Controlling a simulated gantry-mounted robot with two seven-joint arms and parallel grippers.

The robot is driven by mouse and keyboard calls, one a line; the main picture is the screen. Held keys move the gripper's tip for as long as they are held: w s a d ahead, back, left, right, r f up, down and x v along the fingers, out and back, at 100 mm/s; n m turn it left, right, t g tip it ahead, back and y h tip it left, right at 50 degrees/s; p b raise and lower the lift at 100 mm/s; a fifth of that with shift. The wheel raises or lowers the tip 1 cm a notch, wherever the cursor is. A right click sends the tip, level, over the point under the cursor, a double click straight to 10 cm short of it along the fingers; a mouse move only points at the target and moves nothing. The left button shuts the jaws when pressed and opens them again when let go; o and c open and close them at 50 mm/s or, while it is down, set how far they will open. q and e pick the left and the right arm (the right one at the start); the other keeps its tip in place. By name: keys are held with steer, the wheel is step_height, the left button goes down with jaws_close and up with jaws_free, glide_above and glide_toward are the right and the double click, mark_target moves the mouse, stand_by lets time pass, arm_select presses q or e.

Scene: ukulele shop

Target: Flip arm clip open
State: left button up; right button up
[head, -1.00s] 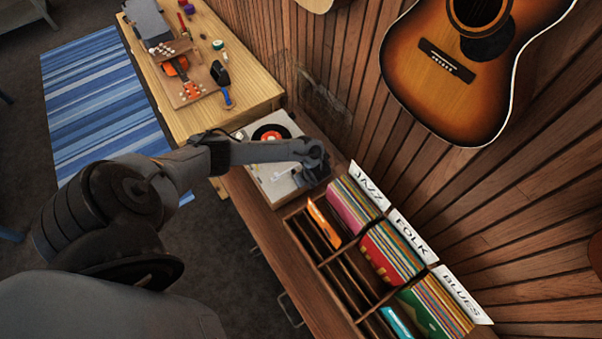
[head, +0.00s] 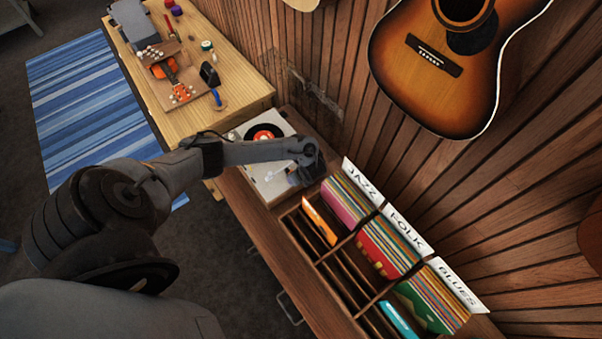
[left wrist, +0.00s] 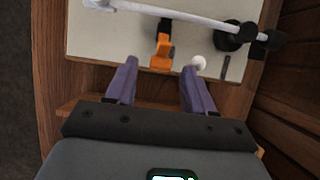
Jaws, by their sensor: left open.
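The record player (head: 283,186) is a pale box with an orange-centred record (head: 264,132) on its platter. In the left wrist view its deck (left wrist: 85,42) carries a pale tonearm (left wrist: 190,16) running across the top to a dark pivot (left wrist: 232,36). The arm clip (left wrist: 160,56) is a small orange piece on a dark post beside the tonearm; whether it is latched over the arm I cannot tell. My left gripper (left wrist: 159,70) is open, its two fingers apart on either side of the clip's near end.
A record bin (head: 325,262) with labelled dividers stands right of the player. A panelled wall with a hanging guitar (head: 440,90) rises close behind. A white knob (left wrist: 199,62) sits near the right finger.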

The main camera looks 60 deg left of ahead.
arm_select(q)
steer(key=p+v, duration=0.3)
steer(key=v, duration=0.6)
steer(key=shift+r+p, duration=0.2)
steer(key=shift+p, duration=0.2)
steer(key=shift+d, duration=0.1)
